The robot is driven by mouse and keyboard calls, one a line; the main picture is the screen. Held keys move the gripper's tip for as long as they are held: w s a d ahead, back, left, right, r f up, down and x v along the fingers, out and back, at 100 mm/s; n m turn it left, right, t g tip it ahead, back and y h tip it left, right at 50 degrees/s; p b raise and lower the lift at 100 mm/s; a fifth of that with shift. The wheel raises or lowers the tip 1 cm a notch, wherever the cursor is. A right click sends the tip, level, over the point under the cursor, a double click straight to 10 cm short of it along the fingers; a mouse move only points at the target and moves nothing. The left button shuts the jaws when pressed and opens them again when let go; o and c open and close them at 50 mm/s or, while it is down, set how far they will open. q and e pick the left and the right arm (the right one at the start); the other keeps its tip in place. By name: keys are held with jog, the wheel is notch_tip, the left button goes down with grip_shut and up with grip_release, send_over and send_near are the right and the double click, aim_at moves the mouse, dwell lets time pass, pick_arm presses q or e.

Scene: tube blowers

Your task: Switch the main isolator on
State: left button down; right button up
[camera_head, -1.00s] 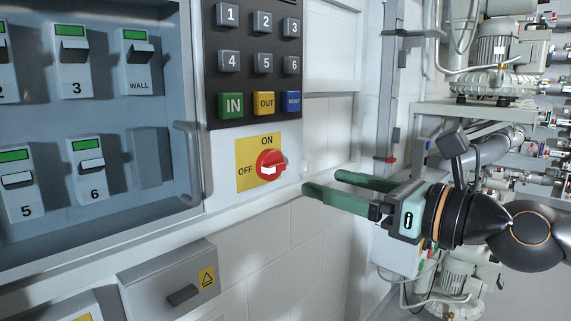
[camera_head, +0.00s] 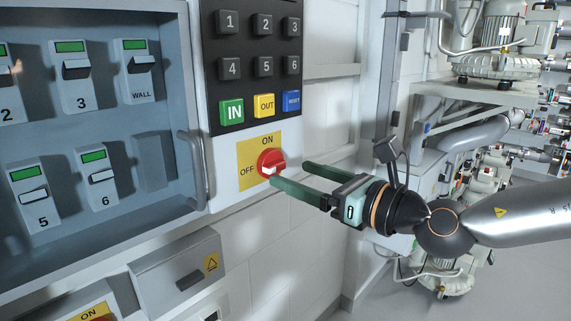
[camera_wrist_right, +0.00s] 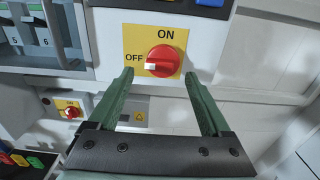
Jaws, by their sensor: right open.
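The main isolator is a red rotary knob (camera_head: 270,161) on a yellow plate (camera_head: 246,153) marked ON at the top and OFF at the left. In the right wrist view the knob (camera_wrist_right: 163,59) has its white mark on the left, towards OFF. My right gripper (camera_head: 289,173) is open and empty, with its green fingers pointing at the panel. In the right wrist view the fingertips (camera_wrist_right: 158,74) lie to either side of and a little below the knob. Contact with the knob cannot be told. My left gripper is not in view.
A keypad (camera_head: 262,68) with IN, OUT and RESET buttons sits above the knob. An open cabinet of numbered switches (camera_head: 75,75) with a grey handle (camera_head: 191,168) is at the left. A second red knob on a yellow plate (camera_wrist_right: 70,107) is lower left. A grey box (camera_head: 180,272) juts out below.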

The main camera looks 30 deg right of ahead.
aim_at(278, 168)
jog(key=shift+x, duration=1.8)
grip_shut()
